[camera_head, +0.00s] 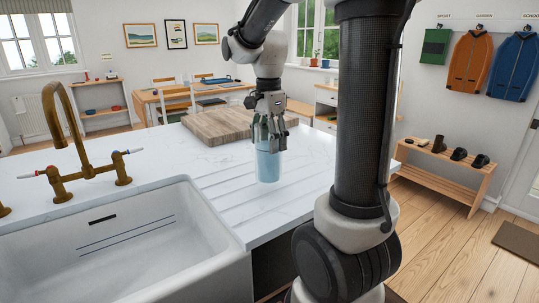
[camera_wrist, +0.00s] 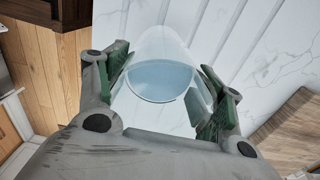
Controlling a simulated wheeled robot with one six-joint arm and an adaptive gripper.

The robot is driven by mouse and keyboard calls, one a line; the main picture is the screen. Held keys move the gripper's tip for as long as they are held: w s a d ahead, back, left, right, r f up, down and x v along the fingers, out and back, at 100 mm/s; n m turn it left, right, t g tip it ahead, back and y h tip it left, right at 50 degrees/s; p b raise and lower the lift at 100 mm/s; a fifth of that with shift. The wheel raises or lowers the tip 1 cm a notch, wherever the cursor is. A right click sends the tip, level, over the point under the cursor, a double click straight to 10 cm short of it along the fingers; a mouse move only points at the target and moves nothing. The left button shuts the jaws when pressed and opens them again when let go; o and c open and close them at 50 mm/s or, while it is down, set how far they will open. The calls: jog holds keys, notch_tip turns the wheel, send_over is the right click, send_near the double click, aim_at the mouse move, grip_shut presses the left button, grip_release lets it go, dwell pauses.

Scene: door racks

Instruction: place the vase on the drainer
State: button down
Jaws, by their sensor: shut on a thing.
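The vase (camera_head: 268,165) is a pale blue, see-through, upright vessel. It also shows in the wrist view (camera_wrist: 158,80) between the green-padded fingers, with its round opening facing the camera. My gripper (camera_head: 269,138) points down and is shut on the upper part of the vase; it fills the lower part of the wrist view (camera_wrist: 165,98). The drainer (camera_head: 215,183) is the grooved part of the white marble worktop, right of the sink. The vase's base appears at or just above the grooves; whether it touches them I cannot tell.
A white sink (camera_head: 120,240) with a brass tap (camera_head: 75,150) lies to the left. A wooden board (camera_head: 212,124) lies on the worktop behind the vase. The worktop's right edge is close to the vase. The grooves around the vase are clear.

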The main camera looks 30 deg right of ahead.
jog(key=shift+f, duration=1.95)
jog(key=shift+c, duration=1.2)
grip_release()
jog(key=shift+f, duration=0.15)
notch_tip(320, 180, up, 12)
jog(key=s+a+f+n+t, duration=0.1)
jog(key=s+f+n+t, duration=0.1)
jog(key=s+n, duration=0.6)
jog(key=s+a+f+n+t, duration=0.2)
jog(key=s+f+n, duration=0.1)
jog(key=s+n, duration=0.5)
jog(key=shift+s+a+n, duration=0.15)
jog(key=shift+s+n, duration=0.25)
jog(key=shift+n, duration=0.4)
